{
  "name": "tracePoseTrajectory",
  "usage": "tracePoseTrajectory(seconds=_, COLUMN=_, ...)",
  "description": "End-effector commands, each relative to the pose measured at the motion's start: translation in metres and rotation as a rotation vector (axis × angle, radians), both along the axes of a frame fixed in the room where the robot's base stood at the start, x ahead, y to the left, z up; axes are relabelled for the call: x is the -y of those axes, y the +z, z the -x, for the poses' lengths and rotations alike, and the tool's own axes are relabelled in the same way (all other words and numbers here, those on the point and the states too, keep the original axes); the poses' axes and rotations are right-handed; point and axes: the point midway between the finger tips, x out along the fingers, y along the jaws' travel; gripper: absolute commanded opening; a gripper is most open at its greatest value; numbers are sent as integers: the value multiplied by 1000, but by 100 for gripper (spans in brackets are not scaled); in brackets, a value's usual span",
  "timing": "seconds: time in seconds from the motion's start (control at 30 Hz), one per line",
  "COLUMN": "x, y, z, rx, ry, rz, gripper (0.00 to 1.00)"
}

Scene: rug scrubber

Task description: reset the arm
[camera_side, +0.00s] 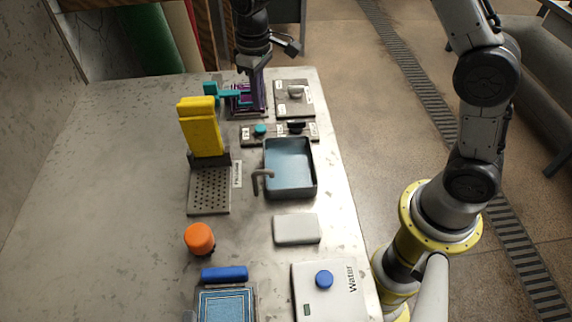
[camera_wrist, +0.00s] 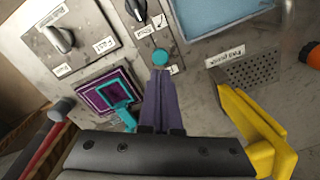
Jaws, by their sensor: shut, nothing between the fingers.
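My gripper (camera_side: 258,106) is at the far end of the table in the side view, pointing down. Its long purple fingers are together with nothing between them. In the wrist view the closed fingers (camera_wrist: 160,76) end close to a teal button (camera_wrist: 160,57) on a grey panel; whether they touch it I cannot tell. A purple framed mat (camera_wrist: 88,98) lies left of the fingers, with a teal tool (camera_wrist: 126,118) over it. In the side view the teal tool (camera_side: 222,93) is beside my fingers, and they partly hide the mat.
A yellow block (camera_side: 201,130) stands upright at the perforated plate (camera_side: 209,196). A blue basin (camera_side: 289,165) with a tap, a knob panel (camera_side: 295,98), a white block (camera_side: 297,229), an orange knob (camera_side: 199,238) and a water box (camera_side: 330,300) occupy the table. Its left side is clear.

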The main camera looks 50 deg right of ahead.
Motion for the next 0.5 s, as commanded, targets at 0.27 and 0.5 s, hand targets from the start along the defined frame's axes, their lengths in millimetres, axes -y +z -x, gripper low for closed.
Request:
tracePoseTrajectory(seconds=0.27, x=17, y=80, z=16, rx=159, ry=-33, rz=-20, gripper=0)
tracePoseTrajectory(seconds=0.5, x=39, y=150, z=93, rx=322, ry=-88, rz=-35, gripper=0)
